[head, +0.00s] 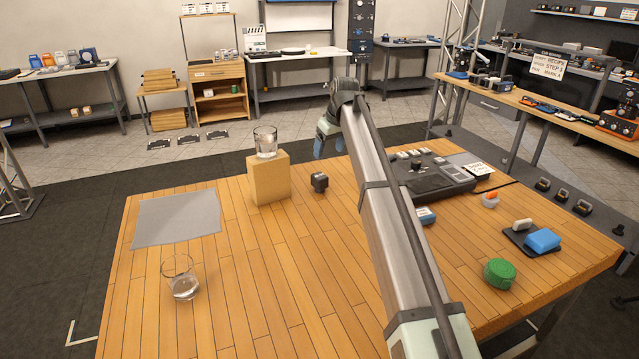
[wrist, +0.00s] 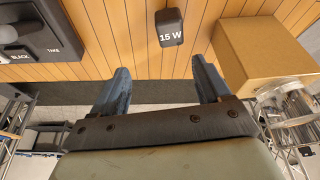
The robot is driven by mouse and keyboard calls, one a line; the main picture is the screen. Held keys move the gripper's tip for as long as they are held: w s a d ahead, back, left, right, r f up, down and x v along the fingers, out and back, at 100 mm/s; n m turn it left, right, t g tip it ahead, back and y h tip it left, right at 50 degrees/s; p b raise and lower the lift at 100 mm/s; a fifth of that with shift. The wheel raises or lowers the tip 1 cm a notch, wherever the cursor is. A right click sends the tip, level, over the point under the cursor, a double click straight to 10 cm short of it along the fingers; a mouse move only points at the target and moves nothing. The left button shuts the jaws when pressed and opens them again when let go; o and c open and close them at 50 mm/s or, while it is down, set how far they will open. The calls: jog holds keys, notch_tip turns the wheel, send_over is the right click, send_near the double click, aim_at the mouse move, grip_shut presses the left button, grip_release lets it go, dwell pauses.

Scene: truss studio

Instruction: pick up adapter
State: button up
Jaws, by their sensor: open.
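The adapter (head: 319,182) is a small dark block standing on the wooden table, just right of the cardboard box. In the wrist view the adapter (wrist: 170,27) shows a "15 W" label and lies beyond my fingertips, roughly in line with the gap between them. My gripper (head: 328,143) is above the far part of the table, higher in the picture than the adapter, and partly hidden by my arm. In the wrist view my gripper (wrist: 160,75) has its two blue fingers wide apart with nothing between them.
A cardboard box (head: 270,181) with a glass (head: 265,143) on top stands left of the adapter. A black control console (head: 425,178) is to the right. The table middle is clear.

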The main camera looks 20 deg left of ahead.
aim_at(320, 176)
jog(key=x, duration=0.3)
jog(key=s+x, duration=0.1)
jog(key=x, duration=0.4)
jog(key=shift+s+a+f, duration=0.1)
jog(key=shift+a+f, duration=0.1)
jog(key=shift+f, duration=0.2)
jog(key=shift+s+x, duration=0.15)
jog(key=shift+x, duration=0.7)
jog(key=shift+s+x, duration=0.15)
jog(key=shift+x, duration=0.7)
jog(key=shift+s+x, duration=0.2)
jog(key=shift+x, duration=0.65)
jog(key=shift+d, duration=0.1)
jog(key=c, duration=1.1)
